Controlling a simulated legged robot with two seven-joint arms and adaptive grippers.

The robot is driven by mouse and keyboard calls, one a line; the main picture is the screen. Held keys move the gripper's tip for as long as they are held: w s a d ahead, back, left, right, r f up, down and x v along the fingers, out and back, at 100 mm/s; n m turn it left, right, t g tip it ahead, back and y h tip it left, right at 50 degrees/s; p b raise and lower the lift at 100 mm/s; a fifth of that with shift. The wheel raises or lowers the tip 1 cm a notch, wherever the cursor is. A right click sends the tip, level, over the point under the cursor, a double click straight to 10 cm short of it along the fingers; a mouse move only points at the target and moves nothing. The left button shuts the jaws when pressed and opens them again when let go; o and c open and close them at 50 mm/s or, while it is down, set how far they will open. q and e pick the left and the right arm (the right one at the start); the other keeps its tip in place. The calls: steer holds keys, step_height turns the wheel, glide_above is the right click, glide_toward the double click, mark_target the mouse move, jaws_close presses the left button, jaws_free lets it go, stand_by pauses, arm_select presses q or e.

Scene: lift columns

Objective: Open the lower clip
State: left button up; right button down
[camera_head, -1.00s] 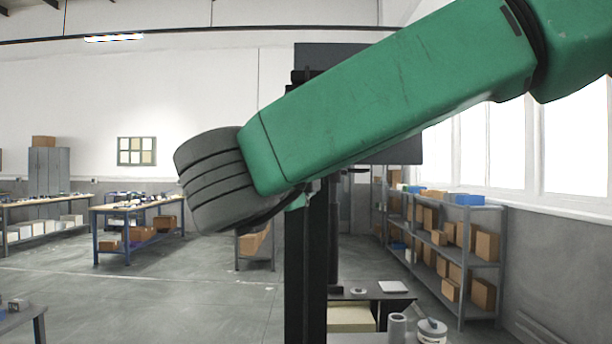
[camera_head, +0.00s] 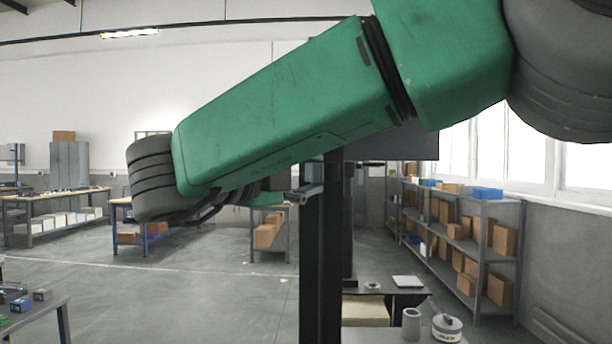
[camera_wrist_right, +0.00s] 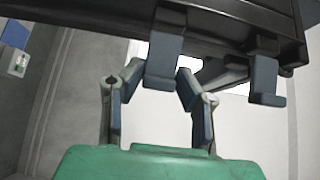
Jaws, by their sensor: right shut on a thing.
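A dark upright column (camera_head: 322,265) stands in front of me in the head view, its upper part partly hidden by my green right arm. My right gripper (camera_wrist_right: 158,82) has its two fingers on either side of a blue-grey clip (camera_wrist_right: 163,58) and is shut on it. The clip hangs from a dark beam-like edge (camera_wrist_right: 110,15) in the right wrist view. A second similar clip (camera_wrist_right: 266,78) is to its right, apart from the gripper. I cannot tell from the pictures which is the lower one. In the head view my right gripper (camera_head: 308,190) is small beside the column. My left gripper is out of view.
Shelves with boxes (camera_head: 470,225) line the right wall. A bench corner (camera_head: 40,312) is at lower left. The floor between is clear.

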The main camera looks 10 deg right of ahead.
steer(key=shift+s+a+f, duration=0.1)
steer(key=shift+f, duration=0.25)
steer(key=c, duration=1.2)
jaws_free()
steer(key=shift+s+r, duration=0.15)
steer(key=shift+r, duration=0.05)
steer(key=shift+s+a, duration=0.2)
steer(key=shift+a, duration=0.2)
steer(key=v, duration=0.6)
steer(key=shift+a, duration=0.3)
steer(key=shift+s+d, duration=0.1)
steer(key=shift+s, duration=0.1)
steer(key=shift+c, duration=0.4)
